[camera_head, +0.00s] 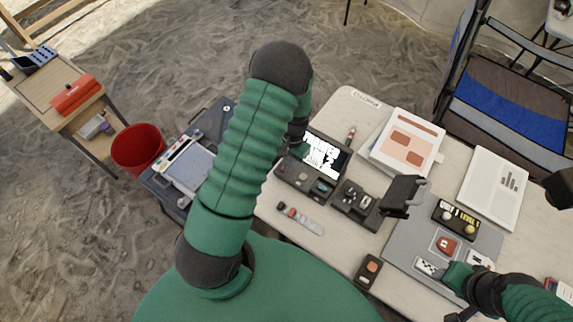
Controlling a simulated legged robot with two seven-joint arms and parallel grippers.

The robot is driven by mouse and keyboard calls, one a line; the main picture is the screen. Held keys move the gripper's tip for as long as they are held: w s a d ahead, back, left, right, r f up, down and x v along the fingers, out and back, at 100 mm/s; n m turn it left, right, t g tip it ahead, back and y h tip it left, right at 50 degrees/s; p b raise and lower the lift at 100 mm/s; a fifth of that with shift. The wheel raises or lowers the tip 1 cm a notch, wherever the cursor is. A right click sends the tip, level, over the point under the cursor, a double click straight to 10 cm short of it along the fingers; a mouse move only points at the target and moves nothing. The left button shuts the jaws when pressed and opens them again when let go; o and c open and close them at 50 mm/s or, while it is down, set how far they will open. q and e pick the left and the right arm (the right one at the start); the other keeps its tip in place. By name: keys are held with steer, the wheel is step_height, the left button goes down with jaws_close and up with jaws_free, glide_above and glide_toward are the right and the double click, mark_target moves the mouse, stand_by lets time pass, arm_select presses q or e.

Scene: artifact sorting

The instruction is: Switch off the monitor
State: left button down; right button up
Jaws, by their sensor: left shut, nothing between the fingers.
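The monitor (323,154) is a small dark-framed device with a lit screen of white and black patches, on the table left of the middle. A dark panel with buttons (303,178) adjoins its near side. My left arm reaches up and bends back down at the elbow. My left gripper (299,148) is shut and empty at the monitor's left edge, partly hidden by the arm; whether it touches is unclear. My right gripper (452,277) is low at the right, over the grey mat; its fingers are not clear.
A booklet (407,142) and a white binder (494,188) lie behind. A red bin (138,147) stands left. A chair (510,100) is at the far right.

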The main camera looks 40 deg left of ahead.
arm_select(q)
steer(key=shift+s+d+f, duration=0.1)
steer(key=shift+d+f, duration=0.15)
steer(key=shift+f, duration=0.35)
steer(key=shift+a+f, duration=0.15)
steer(key=shift+a, duration=0.1)
steer(key=shift+a+f, duration=0.25)
steer(key=shift+a, duration=0.6)
steer(key=shift+w+d+r, duration=0.4)
steer(key=shift+w+d, duration=0.2)
steer(key=shift+w, duration=0.15)
steer(key=shift+a, duration=0.3)
steer(key=shift+a+r, duration=0.1)
steer(key=shift+r, duration=0.05)
steer(key=r+p, duration=0.3)
steer(key=r, duration=0.1)
steer(key=shift+s+d+r+p, duration=0.2)
steer(key=shift+r+p, duration=0.1)
steer(key=shift+p, duration=0.1)
step_height(320, 180, up, 9)
steer(key=s+b, duration=0.1)
steer(key=shift+s+b, duration=0.3)
steer(key=shift+s, duration=0.1)
arm_select(e)
steer(key=shift+s+a+r, duration=0.2)
steer(key=shift+r, duration=0.4)
steer(key=shift+s+a+r, duration=0.2)
steer(key=shift+r, duration=0.4)
